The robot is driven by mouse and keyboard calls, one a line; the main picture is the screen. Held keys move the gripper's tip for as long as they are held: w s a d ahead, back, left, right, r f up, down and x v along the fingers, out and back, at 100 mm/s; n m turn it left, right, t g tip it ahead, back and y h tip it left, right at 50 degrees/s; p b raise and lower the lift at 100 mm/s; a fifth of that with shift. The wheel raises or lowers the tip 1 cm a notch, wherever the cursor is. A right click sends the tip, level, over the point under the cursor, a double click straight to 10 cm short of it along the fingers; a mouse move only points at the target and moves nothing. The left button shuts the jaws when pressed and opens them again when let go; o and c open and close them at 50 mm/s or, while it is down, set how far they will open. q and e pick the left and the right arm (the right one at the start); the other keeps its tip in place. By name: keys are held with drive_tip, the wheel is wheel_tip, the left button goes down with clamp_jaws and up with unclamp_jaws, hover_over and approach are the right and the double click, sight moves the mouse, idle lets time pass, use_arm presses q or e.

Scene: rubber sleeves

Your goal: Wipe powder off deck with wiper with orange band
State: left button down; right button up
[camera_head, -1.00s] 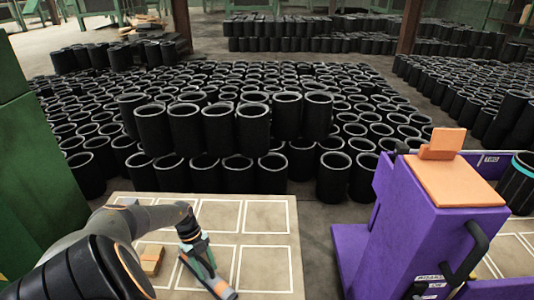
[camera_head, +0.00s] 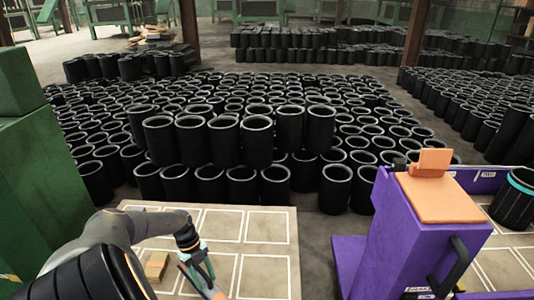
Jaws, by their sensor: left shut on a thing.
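My left gripper (camera_head: 197,268) is low in the view, over a pale board marked with white rectangles (camera_head: 265,223). It is shut on a slim wiper-like tool with an orange part (camera_head: 218,294), which runs down to the bottom edge of the picture. The rest of the tool is partly hidden by the gripper or cut off. An orange flat top (camera_head: 440,201) sits on a purple cart (camera_head: 402,232) at the right, with an upright orange piece (camera_head: 431,162) at its back. I cannot make out powder on any surface. My right gripper is not in view.
A small tan block (camera_head: 156,266) lies on the board left of the gripper. Many black sleeves (camera_head: 225,136) stand behind the board, some stacked. A dark sleeve with a teal band (camera_head: 514,200) is at the right edge. A green structure (camera_head: 40,160) stands at the left.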

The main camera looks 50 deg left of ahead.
sight(204, 273)
use_arm(q)
wheel_tip(204, 273, up, 3)
drive_tip(key=shift+r+p, duration=0.2)
drive_tip(key=shift+p, duration=0.95)
drive_tip(key=shift+r, duration=0.1)
